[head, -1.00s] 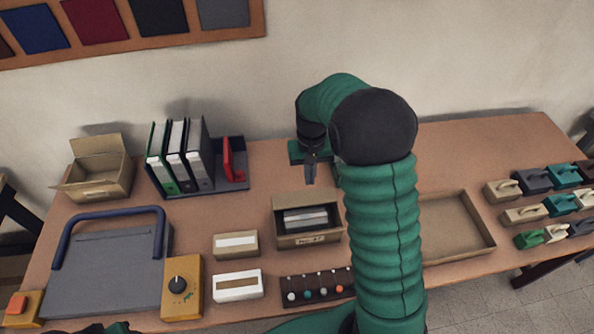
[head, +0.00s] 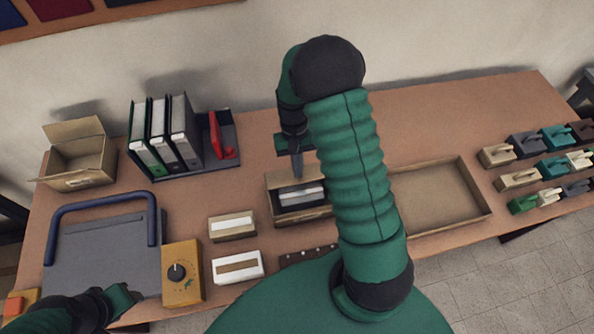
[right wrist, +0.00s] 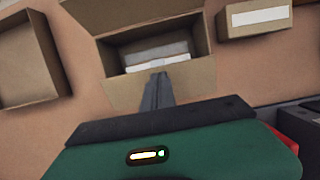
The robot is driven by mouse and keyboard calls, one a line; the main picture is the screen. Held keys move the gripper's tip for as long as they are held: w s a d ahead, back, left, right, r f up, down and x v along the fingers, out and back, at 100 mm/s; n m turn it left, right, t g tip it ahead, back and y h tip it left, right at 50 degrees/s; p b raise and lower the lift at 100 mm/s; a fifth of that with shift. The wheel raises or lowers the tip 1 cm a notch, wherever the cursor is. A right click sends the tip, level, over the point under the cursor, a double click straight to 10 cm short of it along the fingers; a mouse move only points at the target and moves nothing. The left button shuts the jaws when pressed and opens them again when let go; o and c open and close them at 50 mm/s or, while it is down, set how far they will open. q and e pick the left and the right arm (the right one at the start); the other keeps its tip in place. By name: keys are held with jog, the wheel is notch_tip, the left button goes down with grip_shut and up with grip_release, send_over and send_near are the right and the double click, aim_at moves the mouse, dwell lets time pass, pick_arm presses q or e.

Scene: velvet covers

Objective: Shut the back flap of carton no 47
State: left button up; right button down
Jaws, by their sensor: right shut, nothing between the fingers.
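Carton no 47 (head: 318,211) is a brown box on the table, partly hidden by my right arm in the head view. It holds a pale grey item (head: 300,194). In the right wrist view the carton (right wrist: 205,37) is open at the top, and its back flap (right wrist: 192,82) leans outward on the side nearest my gripper. My right gripper (head: 297,177) is shut and empty, pointing down at the back of the carton. In the right wrist view its fingertips (right wrist: 158,76) overlap the back flap; contact is unclear. My left gripper (head: 126,296) is at the lower left, its fingers unclear.
A rack with binders (head: 165,135) and a red object (head: 220,135) stands left of the carton. Two small boxes (head: 232,226) lie at its front left. A shallow open tray (head: 480,210) is to the right. Another open carton (head: 80,160) stands far left.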

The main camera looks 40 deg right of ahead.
aim_at(299, 182)
jog(key=shift+s+d+f, duration=0.2)
jog(key=shift+s+f, duration=0.1)
jog(key=shift+f, duration=0.25)
jog(key=shift+s+d+f, duration=0.2)
jog(key=shift+s+f, duration=0.1)
jog(key=shift+f, duration=0.1)
jog(key=shift+a+r, duration=0.1)
jog(key=shift+a, duration=0.8)
jog(key=shift+s+a+f, duration=0.15)
jog(key=shift+s+f, duration=0.3)
jog(key=shift+f, duration=0.4)
pick_arm(q)
jog(key=shift+s+d+r, duration=0.1)
jog(key=shift+s+r, duration=0.35)
jog(key=shift+r, duration=0.05)
pick_arm(e)
jog(key=shift+s+d, duration=0.2)
